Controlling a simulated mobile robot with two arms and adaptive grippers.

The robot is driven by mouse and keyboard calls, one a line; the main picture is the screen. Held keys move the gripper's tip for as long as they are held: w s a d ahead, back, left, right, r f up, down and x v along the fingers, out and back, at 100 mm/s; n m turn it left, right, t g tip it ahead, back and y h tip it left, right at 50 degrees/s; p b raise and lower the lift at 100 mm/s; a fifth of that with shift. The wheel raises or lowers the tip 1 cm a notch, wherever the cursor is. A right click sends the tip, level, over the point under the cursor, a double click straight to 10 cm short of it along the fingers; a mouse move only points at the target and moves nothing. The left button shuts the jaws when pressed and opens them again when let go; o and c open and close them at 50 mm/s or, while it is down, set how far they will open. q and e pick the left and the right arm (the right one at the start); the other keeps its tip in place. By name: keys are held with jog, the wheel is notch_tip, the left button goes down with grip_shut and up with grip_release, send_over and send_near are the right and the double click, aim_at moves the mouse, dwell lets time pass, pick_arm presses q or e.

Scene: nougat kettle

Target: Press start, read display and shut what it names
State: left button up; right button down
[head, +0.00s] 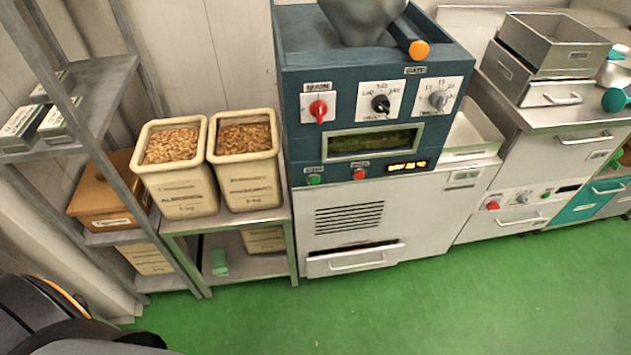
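The kettle machine (290,80) has a dark blue upper body and a pale lower cabinet. On its front are a green button (314,180), a red button (359,175) and a small display (407,166) with amber characters too small to read. Above them are a red knob (318,108), a black knob (380,104), a grey knob (438,99) and a window (374,142). An orange-ended lever (419,49) is at the top right. The bottom drawer (353,261) has a dark gap above its front and looks partly out. Neither gripper shows.
Two open bins of nuts (174,190) (247,185) stand on a low metal table left of the machine. A metal rack (90,95) with boxes is further left. Counters with drawers and metal trays (553,45) are at right. The green floor (400,310) in front is clear.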

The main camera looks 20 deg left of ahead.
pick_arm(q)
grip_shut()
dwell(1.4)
